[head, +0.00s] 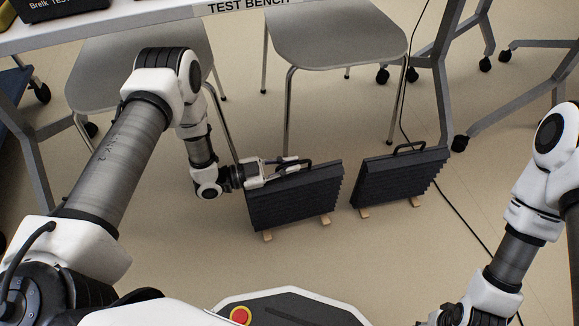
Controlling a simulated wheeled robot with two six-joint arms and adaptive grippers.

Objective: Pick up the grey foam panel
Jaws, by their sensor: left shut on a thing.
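Two dark grey foam panels with ridged edges and black top handles stand upright on small wooden feet on the floor. My left gripper (283,170) is at the top of the left foam panel (295,200), shut on its handle. The panel's feet look to be on or very near the floor. The right foam panel (398,180) stands a little apart from it, with nothing holding it. My right arm comes in at the right edge; its gripper is not clearly visible.
Two grey chairs, a left chair (145,65) and a right chair (335,38), stand behind the panels under the test bench (150,17). Metal table legs (435,75) on casters stand at right. A black cable (458,215) runs along the floor. Floor in front of the panels is clear.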

